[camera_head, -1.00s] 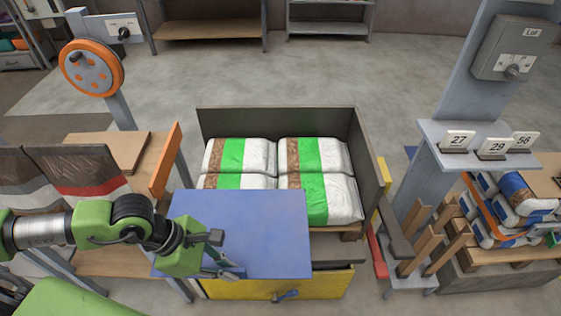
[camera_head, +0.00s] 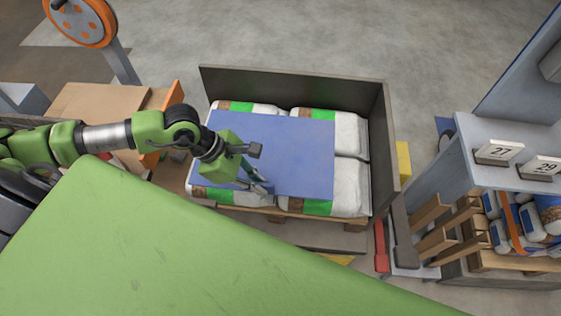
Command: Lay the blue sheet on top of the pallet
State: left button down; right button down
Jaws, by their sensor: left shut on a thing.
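The blue sheet (camera_head: 300,150) is flat and rectangular. In the head view it lies over or just above the white, green and brown bags (camera_head: 351,185) stacked on the pallet (camera_head: 300,217). It covers the left and middle of the stack; the right-hand bags and strips at the front and back show. I cannot tell whether the whole sheet touches the bags. My left gripper (camera_head: 255,170) is shut on the sheet near its left front part. The pallet is mostly hidden beneath the bags. My right gripper is not in view.
Dark walls (camera_head: 295,88) stand behind and to the right of the pallet. A grey post with a number-card shelf (camera_head: 510,155) and wooden slats (camera_head: 435,240) stand on the right. A wooden table (camera_head: 100,105) and orange wheel (camera_head: 80,20) are at the left. Floor behind is clear.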

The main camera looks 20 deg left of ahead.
aim_at(273, 171)
pick_arm(q)
jog(key=w+f, duration=0.1)
jog(key=w, duration=0.1)
jog(key=w+f+p, duration=0.1)
jog(key=w, duration=0.1)
jog(key=w+f, duration=0.1)
jog(key=w, duration=0.1)
jog(key=shift+w+d, duration=0.25)
jog(key=shift+d, duration=0.1)
jog(key=w+f, duration=0.2)
jog(key=w+f+p, duration=0.1)
jog(key=w+f, duration=0.1)
jog(key=f, duration=0.1)
jog(key=shift+d+f, duration=0.1)
jog(key=shift+d, duration=0.05)
jog(key=shift+f+p, duration=0.35)
jog(key=shift+f, duration=0.05)
jog(key=shift+f+p, duration=0.3)
jog(key=shift+f, duration=0.85)
jog(key=c, duration=2.2)
grip_release()
jog(key=shift+o, duration=0.2)
jog(key=b+v, duration=0.2)
jog(key=v, duration=0.8)
jog(key=shift+a+r+b, duration=0.15)
jog(key=shift+a+b, duration=0.1)
jog(key=shift+b, duration=0.15)
jog(key=shift+v, duration=0.8)
